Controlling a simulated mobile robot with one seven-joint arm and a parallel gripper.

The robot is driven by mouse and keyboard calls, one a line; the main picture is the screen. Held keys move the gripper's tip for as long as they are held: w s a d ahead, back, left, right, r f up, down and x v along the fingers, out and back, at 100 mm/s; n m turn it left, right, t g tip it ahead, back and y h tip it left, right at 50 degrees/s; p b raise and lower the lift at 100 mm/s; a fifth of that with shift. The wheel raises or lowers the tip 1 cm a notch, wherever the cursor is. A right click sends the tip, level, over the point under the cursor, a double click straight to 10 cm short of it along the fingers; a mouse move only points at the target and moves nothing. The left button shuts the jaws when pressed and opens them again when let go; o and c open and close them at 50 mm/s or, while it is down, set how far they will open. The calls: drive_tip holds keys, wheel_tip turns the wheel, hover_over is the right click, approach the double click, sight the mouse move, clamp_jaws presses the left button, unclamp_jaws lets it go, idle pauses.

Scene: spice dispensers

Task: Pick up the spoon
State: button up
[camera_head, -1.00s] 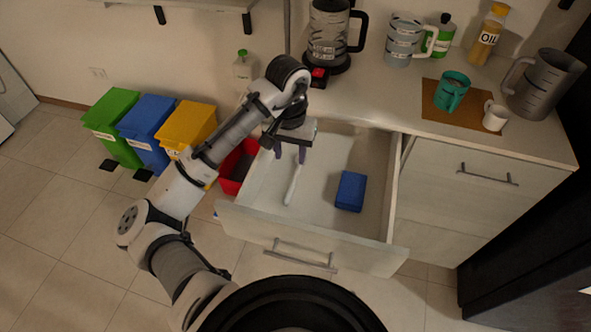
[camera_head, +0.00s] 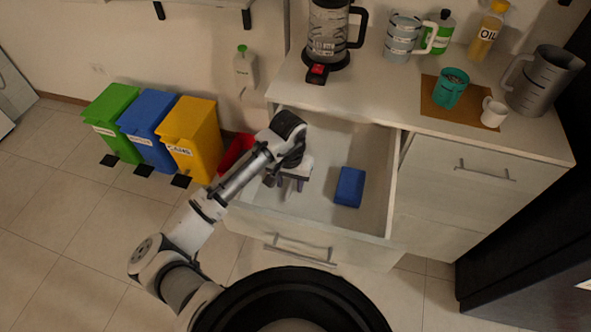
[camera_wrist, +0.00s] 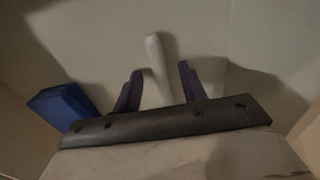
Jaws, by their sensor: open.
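The spoon is a pale, light-coloured piece lying on the drawer floor; its handle (camera_wrist: 156,62) shows in the wrist view, between my fingers, with its lower part hidden behind the gripper body. In the head view the spoon is hidden by my gripper. My gripper (camera_head: 290,186) is inside the open drawer, at its left half. In the wrist view my gripper (camera_wrist: 158,85) has its two purple fingers apart, one on each side of the handle, with a visible gap to each. I cannot tell the fingers' height above the drawer floor.
The open drawer (camera_head: 318,222) has walls around my gripper. A blue box (camera_head: 349,187) lies to the right in it; it also shows at left in the wrist view (camera_wrist: 62,105). The counter (camera_head: 385,100) overhangs the drawer's back. Bins, including a yellow one (camera_head: 190,140), stand left.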

drive_tip(key=shift+f, duration=0.2)
clamp_jaws()
drive_tip(key=shift+r, duration=0.1)
